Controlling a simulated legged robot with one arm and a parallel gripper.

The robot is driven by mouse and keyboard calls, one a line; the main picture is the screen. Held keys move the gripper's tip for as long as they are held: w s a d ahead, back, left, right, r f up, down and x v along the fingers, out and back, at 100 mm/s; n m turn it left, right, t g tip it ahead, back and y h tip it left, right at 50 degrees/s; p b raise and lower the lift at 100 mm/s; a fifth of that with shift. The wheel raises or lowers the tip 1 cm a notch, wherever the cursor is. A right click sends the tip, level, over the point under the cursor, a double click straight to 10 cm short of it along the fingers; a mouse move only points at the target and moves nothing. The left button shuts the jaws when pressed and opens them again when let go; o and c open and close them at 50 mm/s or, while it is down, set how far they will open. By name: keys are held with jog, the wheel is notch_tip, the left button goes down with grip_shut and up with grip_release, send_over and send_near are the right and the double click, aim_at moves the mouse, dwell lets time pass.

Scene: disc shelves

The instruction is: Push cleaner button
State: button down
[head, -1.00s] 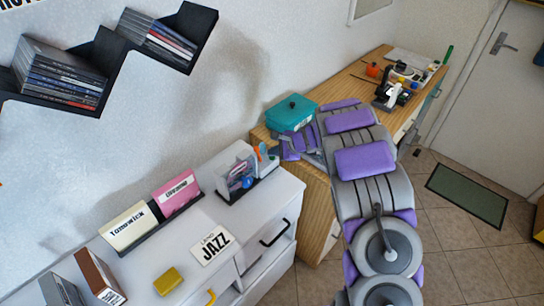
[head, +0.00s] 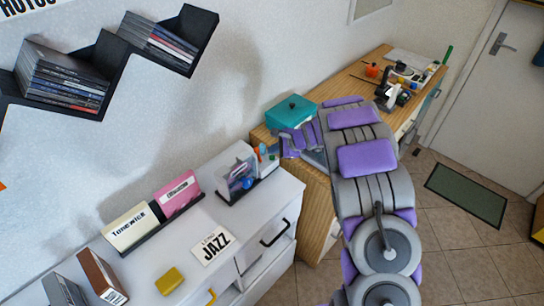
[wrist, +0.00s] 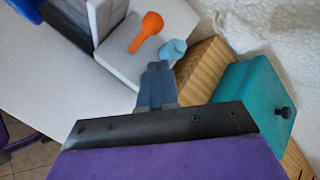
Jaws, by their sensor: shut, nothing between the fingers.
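A white device, apparently the cleaner (wrist: 140,38), has an upright white part, an orange knob (wrist: 152,22) and a light-blue rounded piece (wrist: 173,49). I cannot tell which of these is the button.
A teal box (head: 291,112) with a dark knob stands on the wooden desk (head: 356,76), close behind my gripper. The white cabinet (head: 215,215) holds cream and pink disc cases, a yellow block (head: 169,281) and a JAZZ card (head: 213,246). A wall shelf (head: 108,50) hangs above.

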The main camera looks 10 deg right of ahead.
aim_at(274, 158)
jog(key=shift+r+p, duration=1.8)
jog(key=shift+r, duration=0.75)
jog(key=s+a+r+n+g+h, duration=0.1)
jog(key=s+a+r+n+g, duration=0.2)
jog(key=s, duration=0.5)
jog(key=s+a+r+n, duration=0.1)
jog(key=s+r+n, duration=0.2)
jog(key=s+r, duration=0.4)
jog(key=s+a+r+n+g+h, duration=0.1)
jog(key=s+a+r+n+g, duration=0.15)
jog(key=s, duration=0.75)
jog(key=s+d+r+n+h, duration=0.1)
jog(key=s+d+n, duration=0.1)
jog(key=s, duration=0.7)
jog(key=s+d+r+n+g+h, duration=0.1)
jog(key=s+n, duration=0.3)
jog(key=s, duration=0.5)
jog(key=s+d+r+n+g+h, duration=0.1)
jog(key=s+d+n+h, duration=0.1)
jog(key=s, duration=0.7)
jog(key=shift+d+n+h, duration=0.4)
jog(key=shift+d+n, duration=0.05)
